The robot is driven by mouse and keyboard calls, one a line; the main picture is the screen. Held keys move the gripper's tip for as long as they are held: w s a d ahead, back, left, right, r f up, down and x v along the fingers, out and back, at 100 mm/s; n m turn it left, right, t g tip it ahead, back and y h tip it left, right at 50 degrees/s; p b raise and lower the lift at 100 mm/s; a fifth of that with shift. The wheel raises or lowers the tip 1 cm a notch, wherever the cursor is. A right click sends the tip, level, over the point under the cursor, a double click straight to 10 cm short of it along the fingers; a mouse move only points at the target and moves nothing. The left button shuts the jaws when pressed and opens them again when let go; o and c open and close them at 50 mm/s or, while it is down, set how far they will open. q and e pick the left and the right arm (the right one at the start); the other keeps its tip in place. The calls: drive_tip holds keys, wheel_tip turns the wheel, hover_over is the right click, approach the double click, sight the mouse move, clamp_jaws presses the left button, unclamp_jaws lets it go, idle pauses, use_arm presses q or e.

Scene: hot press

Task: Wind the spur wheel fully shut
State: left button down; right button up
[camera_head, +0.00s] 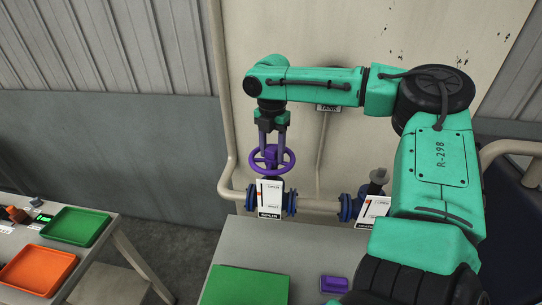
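The spur wheel (257,164) is a purple handwheel on a valve in the pipe, above a plate lettered SPUR (269,216). A white indicator card (271,197) stands in front of its stem, with an orange mark on its left edge. The card's small lettering is too blurred to read surely. My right gripper (272,152) points down at the wheel from above. Its two fingers are apart, with their tips at the wheel's ring; whether they touch it is unclear. My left gripper is not in view.
A second valve with a dark knob (377,182) and its own card (374,207) stands to the right, partly behind my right arm. A grey table (250,246) in front holds a green mat (245,287) and a purple block (334,284). Green (78,209) and orange (70,268) trays lie left.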

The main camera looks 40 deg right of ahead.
drive_tip(key=m, duration=1.9)
drive_tip(key=shift+m, duration=0.3)
drive_tip(key=m, duration=2)
